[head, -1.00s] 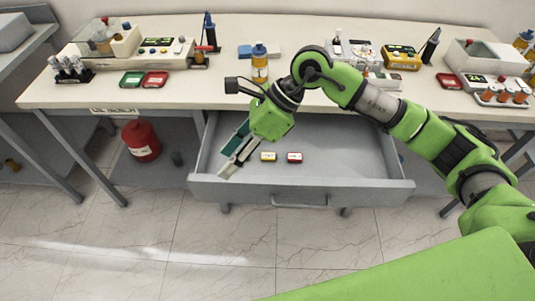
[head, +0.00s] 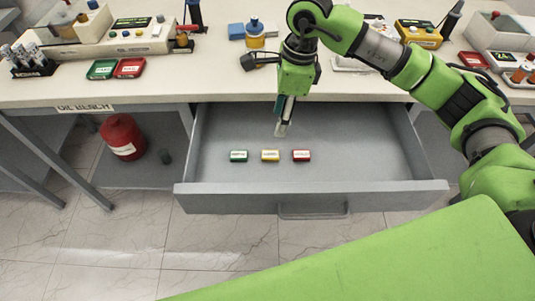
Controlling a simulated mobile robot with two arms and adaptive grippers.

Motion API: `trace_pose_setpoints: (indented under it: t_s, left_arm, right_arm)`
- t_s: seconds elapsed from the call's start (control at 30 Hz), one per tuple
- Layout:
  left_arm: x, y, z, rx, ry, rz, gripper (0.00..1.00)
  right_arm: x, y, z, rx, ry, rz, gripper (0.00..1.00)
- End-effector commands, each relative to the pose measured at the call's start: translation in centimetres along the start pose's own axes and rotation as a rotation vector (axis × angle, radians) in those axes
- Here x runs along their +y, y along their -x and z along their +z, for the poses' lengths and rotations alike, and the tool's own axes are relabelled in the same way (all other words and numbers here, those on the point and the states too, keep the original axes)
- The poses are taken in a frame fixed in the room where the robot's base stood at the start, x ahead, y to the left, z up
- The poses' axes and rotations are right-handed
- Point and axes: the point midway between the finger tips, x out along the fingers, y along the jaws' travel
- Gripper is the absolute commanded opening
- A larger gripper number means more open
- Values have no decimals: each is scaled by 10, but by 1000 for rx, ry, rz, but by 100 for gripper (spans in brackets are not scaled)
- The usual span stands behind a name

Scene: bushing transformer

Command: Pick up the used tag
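Three small tags lie in a row in the open drawer (head: 350,165): a green tag (head: 238,156) on the left, a yellow tag (head: 270,156) in the middle and a red tag (head: 301,156) on the right. Each has a pale label whose writing is too small to read, so I cannot tell which is the used one. My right gripper (head: 281,130) points down over the drawer, behind the yellow and red tags in the picture and apart from them. Its fingers are seen nearly edge-on, so their gap is hidden; no tag is in them. My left gripper is not in view.
The bench (head: 130,91) edge runs behind the drawer. Green (head: 102,69) and red (head: 130,67) trays lie on the bench at left. A red canister (head: 122,137) stands on the shelf left of the drawer.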

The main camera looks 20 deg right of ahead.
Motion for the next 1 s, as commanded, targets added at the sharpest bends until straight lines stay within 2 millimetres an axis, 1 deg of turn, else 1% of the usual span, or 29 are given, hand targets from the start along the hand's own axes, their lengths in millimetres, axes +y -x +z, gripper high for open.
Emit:
trace_pose_setpoints:
  t_s: [0.03, 0.13, 0.27, 0.5, 0.6, 0.73, 0.83, 0.97, 1.0]
  left_arm:
    - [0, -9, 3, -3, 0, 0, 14]
    - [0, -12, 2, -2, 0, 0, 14]
    - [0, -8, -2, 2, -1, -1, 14]
    - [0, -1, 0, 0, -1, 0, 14]
    - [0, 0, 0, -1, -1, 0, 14]
    - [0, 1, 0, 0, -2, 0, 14]
    - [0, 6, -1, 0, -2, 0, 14]
    - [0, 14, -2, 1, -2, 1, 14]
    - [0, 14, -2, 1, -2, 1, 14]
  right_arm:
    - [0, -9, -2, 1, 0, -1, 43]
    - [0, -15, -2, 2, -1, 0, 43]
    - [1, -33, -2, 3, -2, 4, 43]
    - [1, -78, -2, 1, -1, 3, 43]
    - [0, -90, -2, 1, -1, 1, 43]
    - [1, -98, -2, 1, -1, 1, 43]
    - [2, -107, -3, 2, 0, 3, 43]
    - [5, -127, -4, 2, -1, 4, 43]
    - [4, -134, -3, 1, -1, 4, 43]
